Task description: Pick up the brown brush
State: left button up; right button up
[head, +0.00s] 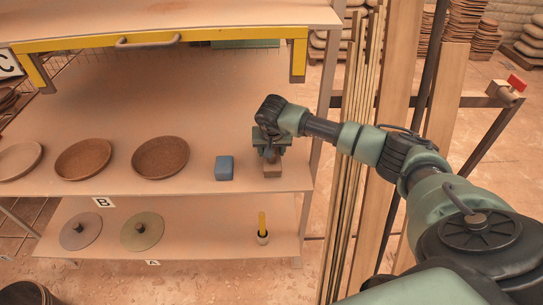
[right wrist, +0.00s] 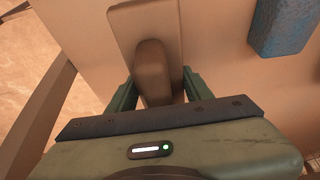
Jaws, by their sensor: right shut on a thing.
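The brown brush (head: 272,170) is at the right end of the middle shelf, below my right gripper. In the right wrist view the brush (right wrist: 150,30) shows a flat block with a rounded handle between the two green fingers. My right gripper (right wrist: 151,85) is shut on the brush's handle. In the head view the gripper (head: 270,152) comes down on the brush from above, and the wrist hides part of it. The brush looks to be on or just at the shelf surface; I cannot tell if it is lifted. My left gripper is not in view.
A blue sponge-like block (head: 224,168) lies just left of the brush. Brown round dishes (head: 160,157) stand further left. The lower shelf holds discs (head: 142,231) and a small pot with a yellow stick (head: 262,236). A yellow frame (head: 165,38) hangs above. Upright boards (head: 398,60) stand to the right.

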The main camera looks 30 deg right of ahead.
jog(key=shift+w+r+b, duration=0.1)
jog(key=shift+r+b, duration=0.3)
jog(key=shift+r, duration=0.4)
jog(key=s+a+b, duration=0.2)
jog(key=s+a, duration=0.2)
jog(key=s, duration=0.3)
jog(key=s+a+b, duration=0.2)
jog(key=s+a, duration=0.3)
jog(key=s, duration=0.3)
jog(key=shift+s+a, duration=0.25)
jog(key=shift+s, duration=0.05)
